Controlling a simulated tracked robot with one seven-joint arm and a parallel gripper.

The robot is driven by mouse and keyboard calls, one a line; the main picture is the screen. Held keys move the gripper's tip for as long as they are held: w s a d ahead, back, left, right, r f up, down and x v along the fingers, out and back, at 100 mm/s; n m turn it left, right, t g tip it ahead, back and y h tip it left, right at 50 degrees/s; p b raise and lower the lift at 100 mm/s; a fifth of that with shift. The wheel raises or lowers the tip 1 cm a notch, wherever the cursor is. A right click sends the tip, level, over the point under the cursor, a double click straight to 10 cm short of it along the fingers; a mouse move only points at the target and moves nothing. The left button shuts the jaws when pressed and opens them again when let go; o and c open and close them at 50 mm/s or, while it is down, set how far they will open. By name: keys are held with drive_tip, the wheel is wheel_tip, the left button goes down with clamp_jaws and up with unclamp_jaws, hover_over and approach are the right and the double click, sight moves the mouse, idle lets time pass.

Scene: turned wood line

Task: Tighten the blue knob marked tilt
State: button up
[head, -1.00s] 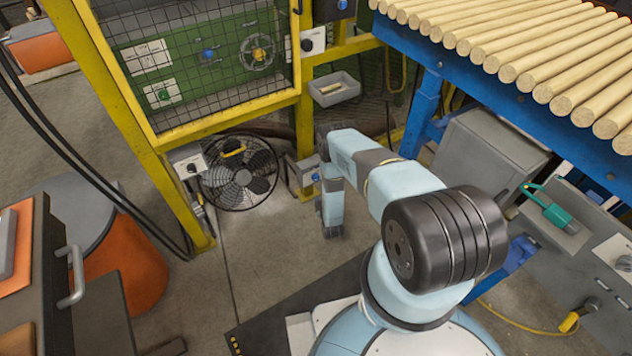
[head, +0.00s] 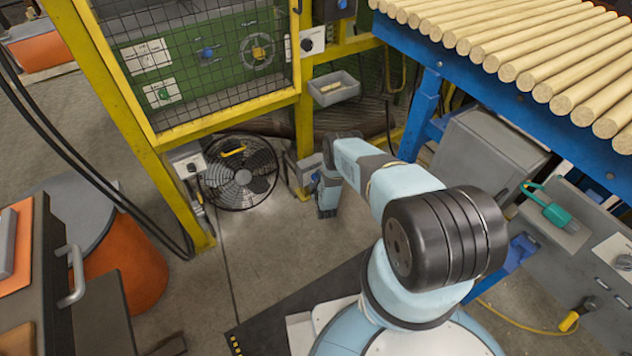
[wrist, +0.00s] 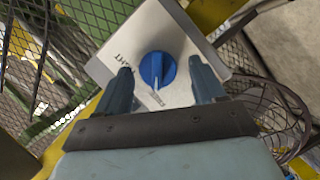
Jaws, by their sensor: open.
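A blue knob (wrist: 157,69) sits on a pale square plate (wrist: 180,35) in the wrist view. Dark letters beside it are small and turned; they look like they end in "HT", and I cannot clearly read "tilt". My gripper (wrist: 162,86) is open, one dark blue finger on each side of the knob, with visible gaps. I cannot tell how far the fingertips are from the plate. In the head view my arm's end is beside a small grey box (head: 299,174) low by the yellow post; the knob there is hidden.
A black fan (head: 239,172) stands left of the box. Other blue knobs show on the caged green panel (head: 207,53) and on a box at the top (head: 343,4). A grey tray (head: 334,88) hangs above. The floor (head: 270,265) in front is clear.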

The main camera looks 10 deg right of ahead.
drive_tip(key=shift+s, duration=0.1)
drive_tip(key=c, duration=1)
drive_tip(key=shift+a, duration=0.25)
drive_tip(key=shift+c, duration=0.3)
drive_tip(key=shift+d, duration=0.15)
